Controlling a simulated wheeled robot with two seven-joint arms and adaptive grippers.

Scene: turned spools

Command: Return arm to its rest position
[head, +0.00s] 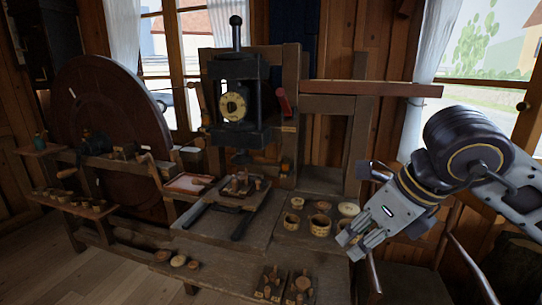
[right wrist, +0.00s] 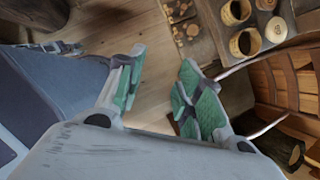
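My right arm (head: 440,165) comes in from the right in the head view, raised beside the workbench. Its gripper (head: 358,240) points down and left, close to the bench's right edge and the round wooden pieces there. In the right wrist view the two green-padded fingers of this gripper (right wrist: 160,88) stand apart, with only floor visible between them. It holds nothing. My left gripper is in neither view.
Round wooden cups and discs (head: 318,226) stand on the bench's right part. A dark press (head: 235,105) stands at the back, a large wooden wheel (head: 108,125) at the left. A chair (head: 405,268) stands below my right arm. Floor is bare at front left.

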